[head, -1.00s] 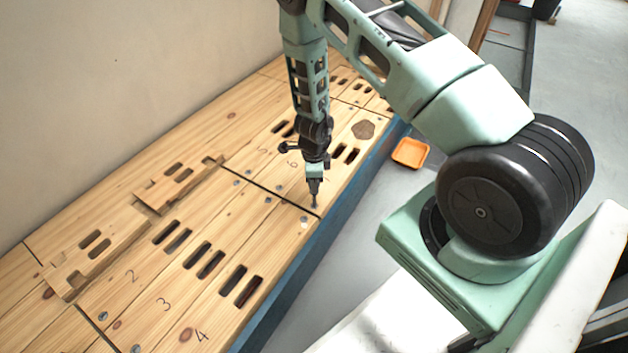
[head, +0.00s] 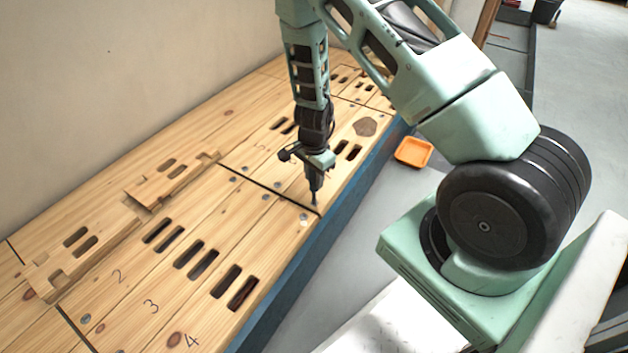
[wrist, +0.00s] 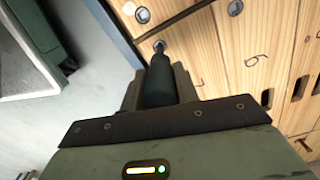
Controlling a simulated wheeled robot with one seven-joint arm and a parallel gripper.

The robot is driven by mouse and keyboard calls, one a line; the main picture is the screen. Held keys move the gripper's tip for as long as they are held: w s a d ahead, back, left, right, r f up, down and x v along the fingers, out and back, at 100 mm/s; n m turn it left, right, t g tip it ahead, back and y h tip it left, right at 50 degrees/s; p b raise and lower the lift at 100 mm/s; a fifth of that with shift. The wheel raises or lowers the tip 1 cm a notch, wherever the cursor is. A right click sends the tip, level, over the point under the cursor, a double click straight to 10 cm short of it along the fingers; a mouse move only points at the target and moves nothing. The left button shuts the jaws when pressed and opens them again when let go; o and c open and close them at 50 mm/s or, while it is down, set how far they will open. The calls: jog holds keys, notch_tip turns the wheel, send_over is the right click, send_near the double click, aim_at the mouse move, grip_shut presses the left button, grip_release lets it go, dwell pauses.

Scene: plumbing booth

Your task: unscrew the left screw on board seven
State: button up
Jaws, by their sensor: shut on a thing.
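My gripper (head: 314,186) points down over the near edge of the boards, just beyond the dark seam. It is shut on a dark cylindrical driver-like tool (wrist: 160,82). The tool's tip is at a round grey screw (wrist: 158,46) in the wrist view; I cannot tell whether they touch. That screw sits at the left end of the front board, board seven (wrist: 208,72), beside the seam. A faint mark like a 7 shows on this board, partly hidden by my gripper. In the head view my gripper and tool hide the screw.
Another screw (head: 303,218) lies across the seam on the board marked 4. The board marked 6 (wrist: 262,75) adjoins board seven. Slots and more screws dot the boards. An orange tray (head: 413,152) stands to the right, beyond the blue bench side (head: 290,270). A wall runs behind.

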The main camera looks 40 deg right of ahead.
jog(key=shift+f+n+b, duration=0.2)
jog(key=shift+n+b, duration=0.35)
jog(key=shift+n, duration=0.25)
jog(key=n, duration=0.4)
jog(key=shift+r, duration=0.25)
jog(key=n+p, duration=0.1)
jog(key=n, duration=0.3)
jog(key=n+p, duration=0.1)
jog(key=n, duration=0.1)
jog(key=shift+n, duration=0.4)
jog(key=shift+m, duration=0.3)
jog(key=shift+m+p, duration=0.5)
notch_tip(320, 180, up, 8)
jog(key=p, duration=0.7)
